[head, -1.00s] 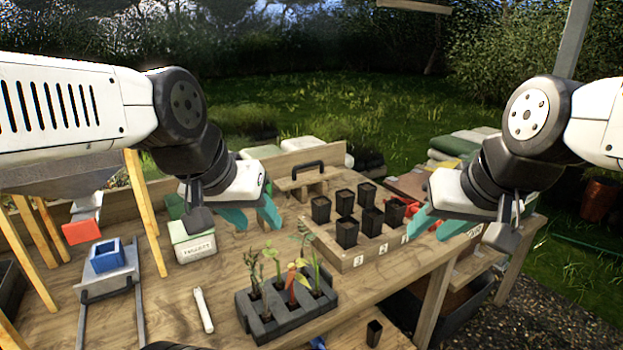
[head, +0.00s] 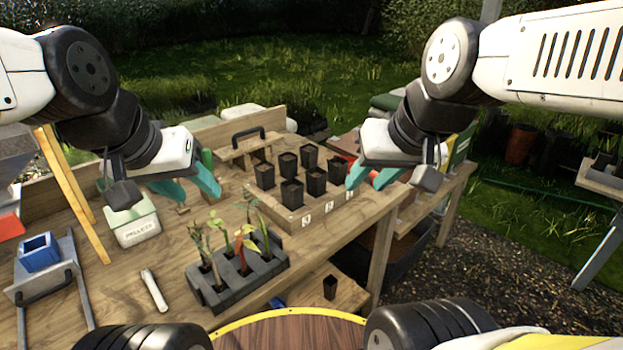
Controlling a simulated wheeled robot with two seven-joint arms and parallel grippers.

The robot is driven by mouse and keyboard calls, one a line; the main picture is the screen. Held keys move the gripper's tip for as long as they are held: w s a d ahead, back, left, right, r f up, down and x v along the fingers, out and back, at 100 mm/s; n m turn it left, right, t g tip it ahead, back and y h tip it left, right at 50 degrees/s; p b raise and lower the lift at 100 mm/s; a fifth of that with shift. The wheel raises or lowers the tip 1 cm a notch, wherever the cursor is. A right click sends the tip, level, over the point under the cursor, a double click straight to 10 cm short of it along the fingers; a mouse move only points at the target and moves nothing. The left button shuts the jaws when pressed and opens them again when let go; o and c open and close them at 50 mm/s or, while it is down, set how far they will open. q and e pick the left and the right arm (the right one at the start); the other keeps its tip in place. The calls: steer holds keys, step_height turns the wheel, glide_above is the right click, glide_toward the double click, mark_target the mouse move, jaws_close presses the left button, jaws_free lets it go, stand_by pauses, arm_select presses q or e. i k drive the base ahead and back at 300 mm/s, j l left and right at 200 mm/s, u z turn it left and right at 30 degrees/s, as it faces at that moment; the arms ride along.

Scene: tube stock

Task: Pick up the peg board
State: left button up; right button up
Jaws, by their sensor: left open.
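The peg board is most likely the wooden board with a black arched handle (head: 247,152) at the back of the bench, behind the black pots; its underside is hidden. My left gripper (head: 190,190) is open and empty, with its teal fingers apart, above the bench to the front left of that board.
A wooden tray (head: 312,213) holds several black pots. A grey block (head: 252,283) with seedlings stands in front. A lidded pellets box (head: 134,226), a white tube (head: 154,290) and a blue box (head: 39,252) are at left. The bench between box and tray is mostly clear.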

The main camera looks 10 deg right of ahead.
mark_target(236, 150)
steer(key=i+l, duration=0.2)
steer(key=l, duration=0.15)
steer(key=i+l, duration=0.15)
steer(key=l, duration=0.25)
steer(key=i+l, duration=0.2)
steer(key=l, duration=0.15)
steer(key=i+l+z, duration=0.1)
steer(key=l, duration=0.25)
steer(key=i+l, duration=0.3)
